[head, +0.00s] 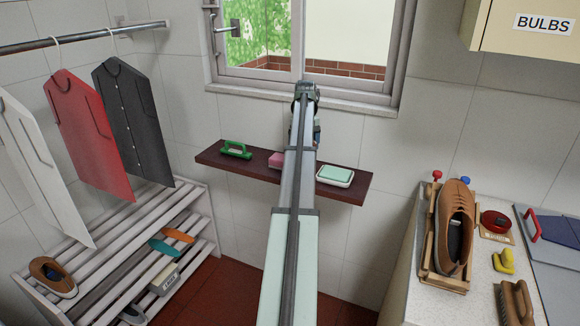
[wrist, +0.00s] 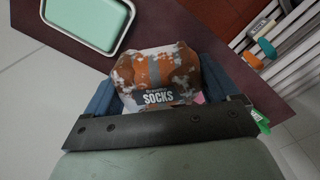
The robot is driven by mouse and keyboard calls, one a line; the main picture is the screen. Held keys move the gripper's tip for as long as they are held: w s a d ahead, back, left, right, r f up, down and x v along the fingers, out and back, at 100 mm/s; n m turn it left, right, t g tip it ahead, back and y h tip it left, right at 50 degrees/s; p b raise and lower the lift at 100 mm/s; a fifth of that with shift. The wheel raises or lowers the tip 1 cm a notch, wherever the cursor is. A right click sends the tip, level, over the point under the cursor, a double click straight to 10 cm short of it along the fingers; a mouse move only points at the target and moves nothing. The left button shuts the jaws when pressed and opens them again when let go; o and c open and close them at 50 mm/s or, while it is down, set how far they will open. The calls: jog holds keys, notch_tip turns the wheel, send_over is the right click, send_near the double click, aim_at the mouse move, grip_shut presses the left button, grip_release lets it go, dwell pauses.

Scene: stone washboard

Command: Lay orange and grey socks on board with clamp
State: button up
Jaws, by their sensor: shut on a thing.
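The orange and grey socks (wrist: 158,72), with a dark label reading "SOCKS", sit between the two blue fingers of my gripper (wrist: 157,88) in the wrist view. The gripper is shut on them, above the dark shelf. In the head view my arm reaches up to the shelf below the window and hides most of the gripper; I cannot make out the socks there. At the right edge, on the counter, a grey board (head: 552,279) carries a dark blue flat thing (head: 560,233) and a red clamp-like bar (head: 534,225). The board is partly cut off by the picture edge.
The counter holds a brown shoe (head: 455,225) on a wooden stand, a red tin (head: 495,222), a yellow thing (head: 503,262) and a brush (head: 517,302).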

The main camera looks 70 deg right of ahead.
jog(key=shift+f, duration=4.6)
jog(key=shift+f, duration=0.15)
jog(key=o, duration=0.9)
jog(key=shift+c, duration=0.2)
notch_tip(320, 180, up, 12)
jog(key=shift+f, duration=0.15)
jog(key=shift+r, duration=0.25)
jog(key=shift+c, duration=2.8)
